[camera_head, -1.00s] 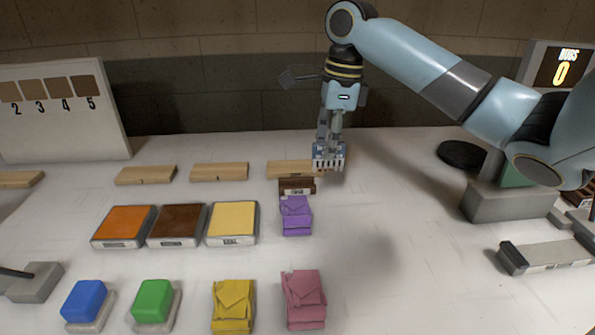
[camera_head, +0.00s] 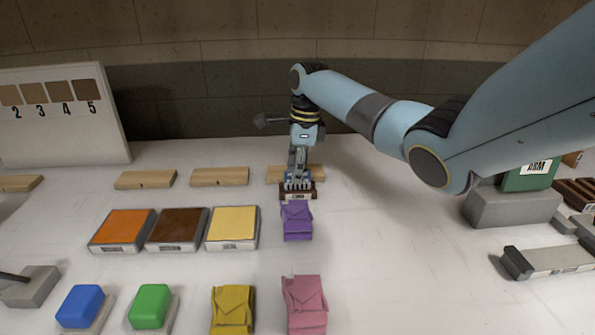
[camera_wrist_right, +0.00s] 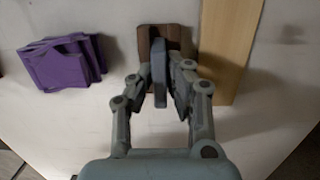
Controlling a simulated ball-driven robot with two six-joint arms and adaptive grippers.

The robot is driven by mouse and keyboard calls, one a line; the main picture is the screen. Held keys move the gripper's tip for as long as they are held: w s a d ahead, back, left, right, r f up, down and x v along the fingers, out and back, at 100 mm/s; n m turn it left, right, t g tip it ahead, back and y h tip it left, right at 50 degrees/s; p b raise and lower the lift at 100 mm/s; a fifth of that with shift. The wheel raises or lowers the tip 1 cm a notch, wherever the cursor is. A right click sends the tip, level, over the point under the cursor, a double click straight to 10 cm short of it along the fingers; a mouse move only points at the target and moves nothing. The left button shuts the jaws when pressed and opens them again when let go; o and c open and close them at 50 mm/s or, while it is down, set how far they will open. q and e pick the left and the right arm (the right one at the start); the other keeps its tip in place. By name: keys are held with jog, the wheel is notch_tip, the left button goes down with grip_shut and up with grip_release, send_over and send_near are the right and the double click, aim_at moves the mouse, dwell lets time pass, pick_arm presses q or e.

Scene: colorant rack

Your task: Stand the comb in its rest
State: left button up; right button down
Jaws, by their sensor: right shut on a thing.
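The comb (camera_head: 298,184) is grey-blue with teeth pointing down. My right gripper (camera_head: 298,170) is shut on its upper part and holds it upright. The comb's rest (camera_head: 298,195) is a small dark brown block with a pale label, behind the purple folded packet. The comb is right at the rest's top in the head view; I cannot tell whether its teeth are inside. In the right wrist view the comb (camera_wrist_right: 159,70) shows edge-on between the fingers, over the brown rest (camera_wrist_right: 180,38). My left gripper is not in view.
A wooden strip (camera_head: 276,174) lies just behind the rest. The purple packet (camera_head: 297,221) stands close in front. Orange, brown and yellow pads (camera_head: 232,228) lie to the left. A grey block (camera_head: 512,207) stands at the right; the table between is clear.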

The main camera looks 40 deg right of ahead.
jog(key=c, duration=1.3)
grip_release()
jog(key=shift+f, duration=0.1)
jog(key=r, duration=0.8)
jog(key=s+d+r, duration=0.1)
jog(key=r, duration=0.3)
jog(key=shift+d+r, duration=0.1)
jog(key=shift+r, duration=0.05)
